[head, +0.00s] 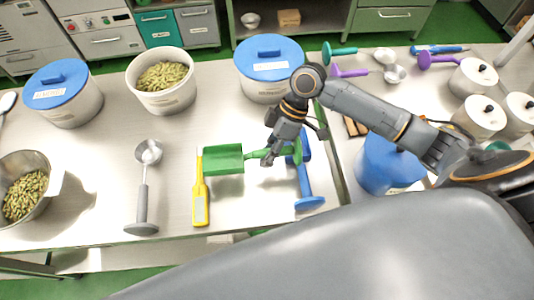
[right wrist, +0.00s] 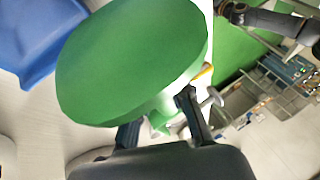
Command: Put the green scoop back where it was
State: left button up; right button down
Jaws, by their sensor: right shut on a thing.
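The green scoop (head: 222,159) is in the middle of the head view, its square bowl to the left and its handle to the right. My right gripper (head: 268,157) is shut on the scoop's handle. Whether the scoop touches the table or hangs just above it, I cannot tell. In the right wrist view, the scoop's round green end (right wrist: 135,60) fills much of the picture and hides part of the fingers (right wrist: 160,125). My left gripper is not in view.
A yellow thermometer-like tool (head: 200,195) lies just left of the scoop's bowl. A blue scoop (head: 306,185) lies close on the right. A metal scoop (head: 142,190) and a white tub of pods (head: 161,82) are further left. A blue-lidded tub (head: 269,70) stands behind.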

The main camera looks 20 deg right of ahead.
jog(key=shift+a+f, duration=0.1)
jog(key=shift+f, duration=0.1)
jog(key=shift+f, duration=0.5)
jog(key=c, duration=1.2)
grip_release()
jog(key=shift+r, duration=0.35)
jog(key=b+v, duration=0.2)
jog(key=v, duration=1)
jog(key=shift+r, duration=0.25)
